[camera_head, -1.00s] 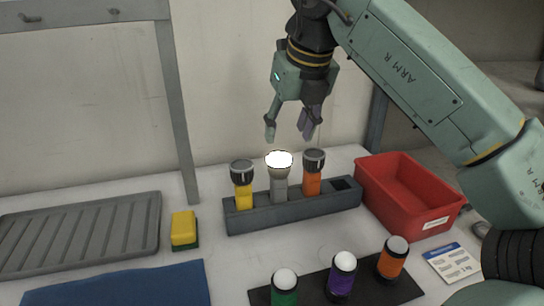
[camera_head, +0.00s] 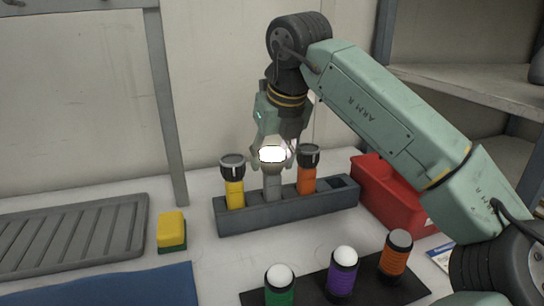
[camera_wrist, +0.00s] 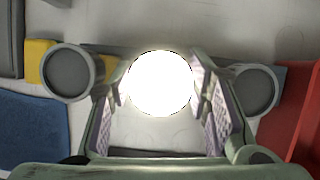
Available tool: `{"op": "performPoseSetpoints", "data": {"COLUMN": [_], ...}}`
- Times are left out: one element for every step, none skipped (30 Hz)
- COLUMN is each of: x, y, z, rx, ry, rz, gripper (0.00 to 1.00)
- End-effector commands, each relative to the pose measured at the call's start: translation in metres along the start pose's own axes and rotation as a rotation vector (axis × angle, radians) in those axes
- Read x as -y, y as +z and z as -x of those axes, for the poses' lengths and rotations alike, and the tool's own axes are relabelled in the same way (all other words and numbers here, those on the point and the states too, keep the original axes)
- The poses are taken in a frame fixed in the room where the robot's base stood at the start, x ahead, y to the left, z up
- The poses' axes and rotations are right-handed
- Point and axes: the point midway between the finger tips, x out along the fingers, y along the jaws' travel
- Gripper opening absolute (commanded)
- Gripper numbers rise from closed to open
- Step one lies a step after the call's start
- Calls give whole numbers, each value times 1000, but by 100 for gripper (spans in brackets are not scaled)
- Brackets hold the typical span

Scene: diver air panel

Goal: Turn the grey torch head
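The grey torch (camera_head: 272,186) stands upright in the dark rack (camera_head: 290,206), between a yellow torch (camera_head: 234,186) and an orange torch (camera_head: 307,175). Its head (camera_head: 272,155) glows bright white. In the wrist view the lit head (camera_wrist: 160,84) is a white disc between my two fingers. My gripper (camera_head: 272,153) points down, with a finger on each side of the grey torch head.
A red bin (camera_head: 385,195) is to the right of the rack. A yellow sponge (camera_head: 171,226) and a grey ribbed tray (camera_head: 75,236) are to the left. Green (camera_head: 280,288), purple (camera_head: 342,275) and orange (camera_head: 396,254) capped cylinders stand on a dark mat in front.

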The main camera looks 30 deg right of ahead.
Motion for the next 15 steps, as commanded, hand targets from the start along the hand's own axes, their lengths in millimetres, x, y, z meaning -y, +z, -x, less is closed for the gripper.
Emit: {"op": "performPoseSetpoints", "data": {"x": [0,0,0,0,0,0,0,0,0,0,0,0,0,0,0], "y": [0,0,0,0,0,0,0,0,0,0,0,0,0,0,0], "z": [0,0,0,0,0,0,0,0,0,0,0,0,0,0,0], "rx": [0,0,0,0,0,0,0,0,0,0,0,0,0,-1,-1], "ry": [0,0,0,0,0,0,0,0,0,0,0,0,0,0,0], "rz": [0,0,0,0,0,0,0,0,0,0,0,0,0,0,1], "gripper": [39,37,34,32,30,28,26,24,21,19,17,14,12,11,11]}}
